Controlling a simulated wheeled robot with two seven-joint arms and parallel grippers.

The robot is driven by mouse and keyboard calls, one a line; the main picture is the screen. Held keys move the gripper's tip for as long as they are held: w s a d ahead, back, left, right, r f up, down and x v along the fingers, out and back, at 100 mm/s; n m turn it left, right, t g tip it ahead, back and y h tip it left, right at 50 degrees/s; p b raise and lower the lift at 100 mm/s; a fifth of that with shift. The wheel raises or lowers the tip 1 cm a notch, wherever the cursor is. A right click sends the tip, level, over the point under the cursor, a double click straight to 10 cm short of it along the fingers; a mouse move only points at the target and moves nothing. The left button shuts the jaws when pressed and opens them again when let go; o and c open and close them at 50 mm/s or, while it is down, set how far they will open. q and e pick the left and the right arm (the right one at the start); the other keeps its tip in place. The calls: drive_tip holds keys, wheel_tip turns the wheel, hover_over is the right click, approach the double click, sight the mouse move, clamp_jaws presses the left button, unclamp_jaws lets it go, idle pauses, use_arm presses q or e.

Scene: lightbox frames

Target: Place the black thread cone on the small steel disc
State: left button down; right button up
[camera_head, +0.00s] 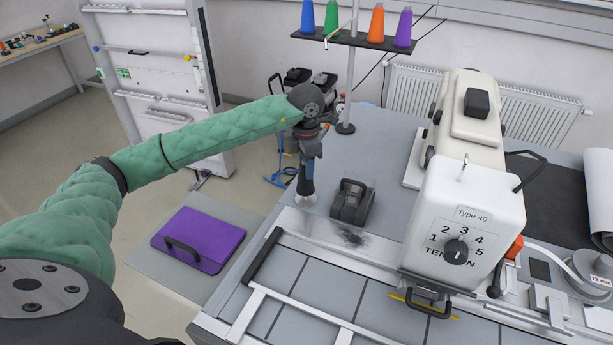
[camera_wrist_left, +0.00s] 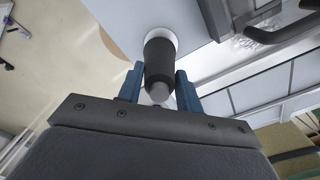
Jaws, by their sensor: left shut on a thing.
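The black thread cone (camera_head: 306,182) is upright near the left edge of the grey table, its narrow end up. In the left wrist view the cone (camera_wrist_left: 161,62) stands between the blue fingers of my left gripper (camera_wrist_left: 160,82), its grey tip toward me. My left gripper (camera_head: 308,157) points down and is shut on the cone's upper part. A pale round rim, apparently the small steel disc (camera_wrist_left: 173,35), shows around the cone's base; it also shows in the head view (camera_head: 305,201). I cannot tell whether cone and disc touch. My right gripper is not in view.
A black block-like device (camera_head: 352,203) stands just right of the cone. A white sewing machine head marked Type 40 (camera_head: 465,215) stands further right. Colored thread cones sit on a rack (camera_head: 350,40) behind. A purple case (camera_head: 198,240) lies on a floor mat.

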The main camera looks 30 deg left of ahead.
use_arm(q)
wheel_tip(320, 180, down, 3)
drive_tip(key=shift+s+f+b, duration=0.1)
drive_tip(key=shift+s+b, duration=0.05)
drive_tip(key=shift+b, duration=0.15)
drive_tip(key=shift+f, duration=0.1)
drive_tip(key=c, duration=1.3)
unclamp_jaws()
drive_tip(key=o, duration=0.4)
drive_tip(key=shift+c, duration=0.2)
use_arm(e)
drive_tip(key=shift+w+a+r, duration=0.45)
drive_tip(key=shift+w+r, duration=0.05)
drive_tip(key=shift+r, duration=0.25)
